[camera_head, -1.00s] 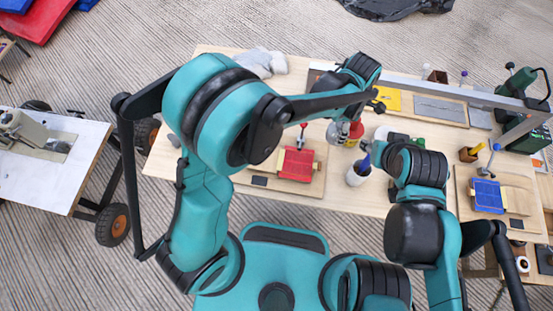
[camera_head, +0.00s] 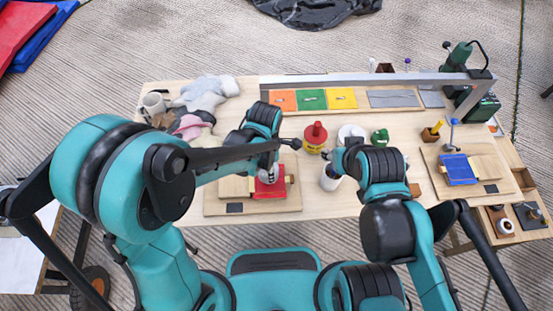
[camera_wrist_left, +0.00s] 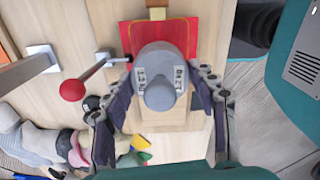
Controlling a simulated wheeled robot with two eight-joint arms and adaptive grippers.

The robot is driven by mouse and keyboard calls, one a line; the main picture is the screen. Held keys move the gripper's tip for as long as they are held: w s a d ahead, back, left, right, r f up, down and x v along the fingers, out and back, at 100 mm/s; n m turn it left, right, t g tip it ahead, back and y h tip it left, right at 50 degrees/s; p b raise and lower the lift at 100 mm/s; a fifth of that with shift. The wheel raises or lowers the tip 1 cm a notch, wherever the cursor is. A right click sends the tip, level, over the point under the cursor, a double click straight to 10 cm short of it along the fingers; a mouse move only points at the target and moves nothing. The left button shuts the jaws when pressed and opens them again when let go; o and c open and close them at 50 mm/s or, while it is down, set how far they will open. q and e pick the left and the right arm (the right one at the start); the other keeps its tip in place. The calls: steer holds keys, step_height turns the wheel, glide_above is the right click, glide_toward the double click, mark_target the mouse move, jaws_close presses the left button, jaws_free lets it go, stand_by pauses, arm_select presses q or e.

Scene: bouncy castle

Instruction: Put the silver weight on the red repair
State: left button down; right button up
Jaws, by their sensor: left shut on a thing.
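The silver weight (camera_wrist_left: 160,75) is a grey cylinder with a domed knob and white labels, between the fingers of my left gripper (camera_wrist_left: 162,88). The gripper is shut on it. The red repair (camera_wrist_left: 187,35) lies behind the weight in the left wrist view; whether the weight touches it is unclear. In the head view the red repair (camera_head: 270,189) lies on a wooden board (camera_head: 222,193), with my left gripper (camera_head: 268,170) over its far part. My right gripper (camera_head: 332,156) is near a white cup (camera_head: 330,179); its fingers are too hidden to judge.
A lever with a red ball (camera_wrist_left: 72,90) stands beside the repair. Plush toys (camera_head: 207,92) lie at the back left. A metal rail (camera_head: 370,79) crosses the table's back. A blue repair (camera_head: 460,170) lies at right.

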arm_select(q)
steer(key=shift+f+b, duration=0.9)
steer(key=shift+f, duration=1.1)
steer(key=shift+f, duration=0.1)
steer(key=c, duration=0.5)
jaws_free()
step_height(320, 180, up, 12)
steer(key=p, duration=0.4)
steer(key=s+a+r+m+t, duration=0.1)
steer(key=a+r+m+t, duration=0.1)
steer(key=a+m, duration=0.4)
steer(key=s+a+r+m+t, duration=0.2)
steer(key=a+r+m, duration=0.3)
steer(key=a+m, duration=0.1)
steer(key=s+a+r+m+t, duration=0.2)
steer(key=a+r+m+t, duration=0.1)
steer(key=a+m, duration=0.2)
steer(key=shift+s+a+r+m, duration=0.1)
steer(key=shift+a+m, duration=0.1)
steer(key=shift+m, duration=0.5)
steer(key=shift+s+a+r+m, duration=0.1)
steer(key=shift+a+m, duration=0.1)
steer(key=shift+m, duration=0.5)
